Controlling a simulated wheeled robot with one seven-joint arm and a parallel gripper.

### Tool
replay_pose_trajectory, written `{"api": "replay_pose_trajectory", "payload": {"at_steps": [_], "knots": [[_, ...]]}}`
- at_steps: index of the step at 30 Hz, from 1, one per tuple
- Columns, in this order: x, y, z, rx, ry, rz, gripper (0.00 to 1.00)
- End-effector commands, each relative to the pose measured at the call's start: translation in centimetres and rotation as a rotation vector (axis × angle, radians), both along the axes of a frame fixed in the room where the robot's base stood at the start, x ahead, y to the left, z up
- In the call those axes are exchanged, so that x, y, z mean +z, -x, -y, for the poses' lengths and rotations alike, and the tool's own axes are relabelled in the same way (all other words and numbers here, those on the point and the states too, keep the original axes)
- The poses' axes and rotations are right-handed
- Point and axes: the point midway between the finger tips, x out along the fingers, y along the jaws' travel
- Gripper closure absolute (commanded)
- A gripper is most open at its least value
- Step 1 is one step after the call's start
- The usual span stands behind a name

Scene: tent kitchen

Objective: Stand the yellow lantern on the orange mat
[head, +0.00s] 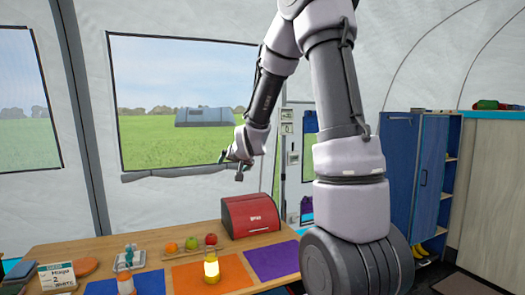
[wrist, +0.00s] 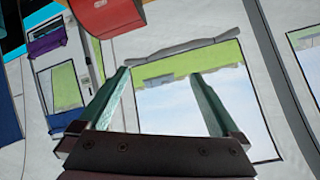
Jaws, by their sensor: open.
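The yellow lantern (head: 211,270) stands upright, its top glowing, on the orange mat (head: 236,277) on the table in the head view. Mat shows on both sides of its base. My gripper (head: 231,168) is high above the table, in front of the tent window, well apart from the lantern. In the wrist view its two fingers (wrist: 161,73) are spread with nothing between them. Neither the lantern nor the orange mat shows in the wrist view.
A red bread box (head: 250,215) stands at the table's back right. A wooden rack with fruit (head: 190,249) is behind the orange mat. A purple mat (head: 272,260) lies to the right, with bare surface. An orange-and-white bottle (head: 126,284) is on the left.

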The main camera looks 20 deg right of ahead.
Motion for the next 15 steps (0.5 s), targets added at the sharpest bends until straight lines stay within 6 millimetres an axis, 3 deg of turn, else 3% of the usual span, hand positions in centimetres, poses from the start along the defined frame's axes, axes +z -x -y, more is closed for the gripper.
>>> {"api": "replay_pose_trajectory", "payload": {"at_steps": [1,6,15], "knots": [[2.2,1.9,-0.2,0.006,-0.006,-0.02,0.01],[6.3,9.1,-0.7,0.033,-0.032,-0.138,0.01],[10.1,24.0,-1.9,0.094,-0.095,-0.338,0.01]]}}
